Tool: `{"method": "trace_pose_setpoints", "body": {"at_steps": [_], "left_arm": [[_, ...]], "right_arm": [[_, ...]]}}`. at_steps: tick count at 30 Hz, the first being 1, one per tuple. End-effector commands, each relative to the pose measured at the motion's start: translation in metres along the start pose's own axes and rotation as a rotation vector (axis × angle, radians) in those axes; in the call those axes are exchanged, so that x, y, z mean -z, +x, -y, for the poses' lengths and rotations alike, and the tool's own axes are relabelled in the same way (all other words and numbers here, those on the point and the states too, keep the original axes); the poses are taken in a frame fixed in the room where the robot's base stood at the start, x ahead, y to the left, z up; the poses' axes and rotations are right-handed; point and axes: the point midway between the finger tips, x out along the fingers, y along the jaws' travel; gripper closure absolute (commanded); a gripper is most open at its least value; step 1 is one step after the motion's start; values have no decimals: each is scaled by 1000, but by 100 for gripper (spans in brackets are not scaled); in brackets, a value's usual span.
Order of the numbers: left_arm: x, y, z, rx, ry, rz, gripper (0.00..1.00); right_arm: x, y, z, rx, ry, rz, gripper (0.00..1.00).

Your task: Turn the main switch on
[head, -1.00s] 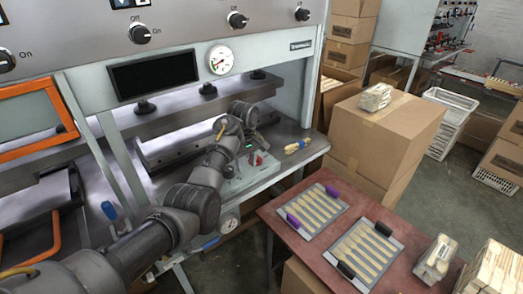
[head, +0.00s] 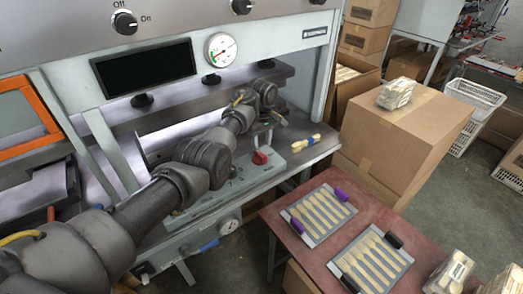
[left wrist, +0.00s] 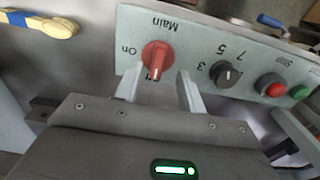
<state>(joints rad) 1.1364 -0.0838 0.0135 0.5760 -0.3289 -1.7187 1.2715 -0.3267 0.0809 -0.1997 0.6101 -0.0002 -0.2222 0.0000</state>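The red main switch (left wrist: 158,55) sits on a pale control panel (left wrist: 192,40) in the left wrist view, where its "Main" and "On" labels appear upside down. The knob's ridge points down in that picture, away from "On", over a partly covered label. The switch also shows in the head view (head: 259,158). My left gripper (left wrist: 160,82) is open, its two pale fingers apart on either side of the knob's lower part in the picture, with nothing between them clearly gripped. In the head view, my left gripper (head: 262,138) hangs just above the switch. My right gripper is not in view.
A black dial (left wrist: 226,74) and red and green buttons (left wrist: 270,85) stand beside the switch. A bundle of wooden spoons (head: 306,143) lies at the panel's right. The press frame (head: 225,85) rises behind. A red table (head: 300,235) with spoon trays stands in front right.

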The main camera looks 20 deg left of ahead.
Motion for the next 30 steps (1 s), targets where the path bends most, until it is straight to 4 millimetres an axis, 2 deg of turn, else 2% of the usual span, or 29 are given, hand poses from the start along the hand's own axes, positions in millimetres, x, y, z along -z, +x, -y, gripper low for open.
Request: {"method": "trace_pose_setpoints", "body": {"at_steps": [2,6,10,13,21,30], "left_arm": [[1,16,2,4,-2,2,60],[2,38,2,4,-3,2,60],[2,48,2,3,-3,1,60],[1,52,2,2,-2,1,60],[2,52,2,2,-3,1,61],[2,52,3,2,-3,1,100]], "right_arm": [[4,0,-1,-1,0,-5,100],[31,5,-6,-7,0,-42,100],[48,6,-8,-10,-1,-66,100],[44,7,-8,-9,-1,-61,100],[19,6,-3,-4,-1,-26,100],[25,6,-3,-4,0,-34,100]]}}
